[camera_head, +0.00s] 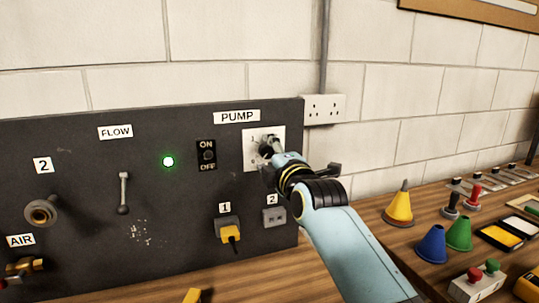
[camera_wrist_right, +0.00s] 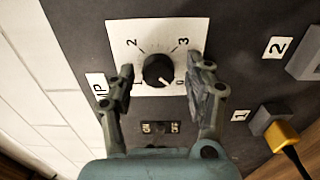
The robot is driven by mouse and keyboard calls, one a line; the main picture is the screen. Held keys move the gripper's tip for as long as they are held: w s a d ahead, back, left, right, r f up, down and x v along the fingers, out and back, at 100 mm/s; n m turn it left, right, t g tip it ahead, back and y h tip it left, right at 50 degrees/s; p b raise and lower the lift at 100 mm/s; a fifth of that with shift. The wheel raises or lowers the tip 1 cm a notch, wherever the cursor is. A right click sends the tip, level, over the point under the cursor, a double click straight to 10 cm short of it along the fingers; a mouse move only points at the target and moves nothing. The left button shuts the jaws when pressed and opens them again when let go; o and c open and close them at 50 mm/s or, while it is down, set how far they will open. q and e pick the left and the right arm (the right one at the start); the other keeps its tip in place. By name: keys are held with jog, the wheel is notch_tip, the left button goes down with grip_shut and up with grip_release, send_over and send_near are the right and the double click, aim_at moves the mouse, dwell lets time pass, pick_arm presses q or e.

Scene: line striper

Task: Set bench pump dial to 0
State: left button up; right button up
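The bench pump dial (camera_wrist_right: 158,69) is a round black knob on a white plate (camera_wrist_right: 117,35) marked 0 to 3, under the PUMP label (camera_head: 237,117). In the right wrist view its pale pointer mark appears to face lower right, toward the 0. My right gripper (camera_wrist_right: 160,82) is open, with one finger on each side of the knob and a visible gap to both. In the head view the right gripper (camera_head: 270,163) is in front of the plate and partly hides the dial. My left gripper is not in view.
An ON/OFF switch (camera_head: 206,154) sits left of the dial. A yellow plug (camera_head: 229,231) is in socket 1, with socket 2 (camera_head: 274,217) beside it. Cones (camera_head: 399,206) and button boxes (camera_head: 478,281) stand on the wooden bench at right. A lever (camera_head: 123,193) is under FLOW.

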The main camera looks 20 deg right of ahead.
jog(key=s, duration=1.2)
jog(key=shift+d, duration=0.2)
